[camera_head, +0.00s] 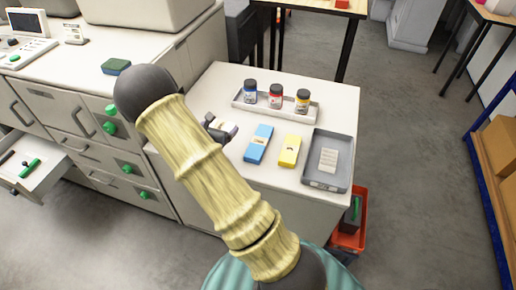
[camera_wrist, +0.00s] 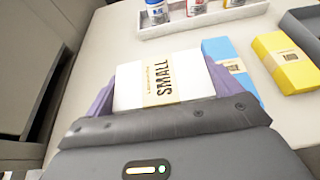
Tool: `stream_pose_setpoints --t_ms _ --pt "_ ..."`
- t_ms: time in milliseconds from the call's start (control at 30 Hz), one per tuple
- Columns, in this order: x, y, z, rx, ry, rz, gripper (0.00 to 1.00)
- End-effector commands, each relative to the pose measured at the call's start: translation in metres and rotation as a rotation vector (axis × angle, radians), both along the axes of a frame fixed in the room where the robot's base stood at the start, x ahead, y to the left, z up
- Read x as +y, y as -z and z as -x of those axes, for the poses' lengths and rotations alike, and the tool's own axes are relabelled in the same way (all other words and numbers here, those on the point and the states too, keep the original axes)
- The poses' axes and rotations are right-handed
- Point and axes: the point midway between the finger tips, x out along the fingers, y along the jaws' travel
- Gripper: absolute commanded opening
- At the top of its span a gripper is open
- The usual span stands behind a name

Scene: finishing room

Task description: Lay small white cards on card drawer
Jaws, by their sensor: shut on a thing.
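The small white cards (camera_wrist: 150,92) are a white pack with a tan band marked "SMALL". My gripper (camera_wrist: 162,88) is shut on the pack, with a purple finger on each side of it. In the head view my gripper (camera_head: 218,130) is over the left part of the white counter, left of the blue pack, and the cards (camera_head: 230,129) show only a little. Whether the cards touch the counter is unclear.
A blue pack (camera_head: 258,144) and a yellow pack (camera_head: 289,151) lie between my gripper and the grey tray. A white rack (camera_head: 240,104) with three jars stands behind them. A red bin (camera_head: 345,241) stands below.

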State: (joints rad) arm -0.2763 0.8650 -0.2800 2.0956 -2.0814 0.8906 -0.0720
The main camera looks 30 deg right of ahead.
Motion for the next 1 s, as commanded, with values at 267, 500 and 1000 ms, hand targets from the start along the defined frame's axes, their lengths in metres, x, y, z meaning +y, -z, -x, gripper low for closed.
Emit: stream_pose_setpoints --t_ms 267,500,1000 --pt "0.000 0.019 0.000 0.005 -0.001 0.002 0.65" --pt "0.000 0.054 0.000 0.001 -0.001 0.002 0.65" --pt "0.000 0.071 0.000 0.003 -0.001 0.001 0.65"
